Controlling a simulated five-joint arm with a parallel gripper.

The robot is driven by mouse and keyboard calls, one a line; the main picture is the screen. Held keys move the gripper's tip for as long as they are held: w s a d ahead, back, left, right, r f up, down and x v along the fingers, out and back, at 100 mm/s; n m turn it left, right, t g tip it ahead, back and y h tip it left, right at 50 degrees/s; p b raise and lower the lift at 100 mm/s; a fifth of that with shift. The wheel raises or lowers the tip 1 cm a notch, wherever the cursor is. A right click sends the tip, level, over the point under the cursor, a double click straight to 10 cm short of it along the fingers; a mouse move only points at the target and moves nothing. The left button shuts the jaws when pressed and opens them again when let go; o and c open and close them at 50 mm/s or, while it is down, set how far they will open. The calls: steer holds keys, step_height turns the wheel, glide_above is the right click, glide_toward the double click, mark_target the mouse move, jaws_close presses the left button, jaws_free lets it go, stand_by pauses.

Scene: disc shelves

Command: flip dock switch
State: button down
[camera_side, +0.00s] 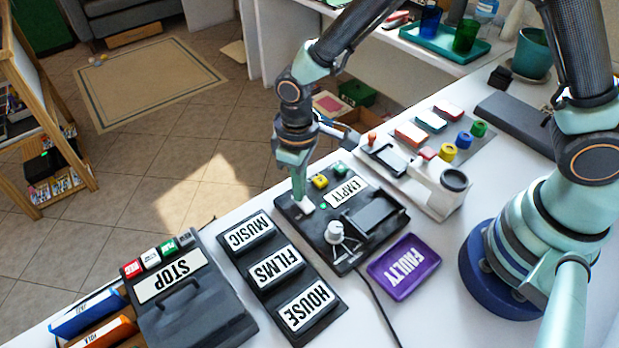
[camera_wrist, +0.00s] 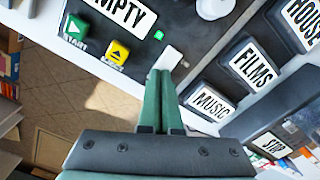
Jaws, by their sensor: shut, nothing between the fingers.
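The black dock (camera_side: 350,262) stands on the white table with an EMPTY label (camera_side: 346,191). My gripper (camera_side: 299,200) points down at the switch, shut and empty. In the wrist view its green fingertips (camera_wrist: 159,72) are together right by the switch's edge. I cannot tell whether they touch it. A yellow button (camera_side: 320,181) and a green START button (camera_side: 340,169) are on the dock.
A MUSIC, FILMS and HOUSE slot rack (camera_side: 275,255) stands left of the dock, then a STOP box (camera_side: 195,300). A purple FAULTY tray (camera_side: 404,266) lies to the right. A white device (camera_side: 437,185) stands behind the tray. The dock's white knob (camera_side: 334,231) stands up.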

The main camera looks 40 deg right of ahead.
steer(key=shift+f, duration=0.15)
steer(key=shift+r, duration=3.55)
steer(key=s+d+r+m+t, duration=0.2)
steer(key=d+r+m, duration=0.1)
steer(key=d+r, duration=0.4)
steer(key=s+d+r+m+t, duration=0.3)
steer(key=d+r, duration=0.5)
steer(key=d, duration=0.4)
steer(key=shift+s+d+t, duration=0.25)
steer(key=shift+s+t, duration=0.05)
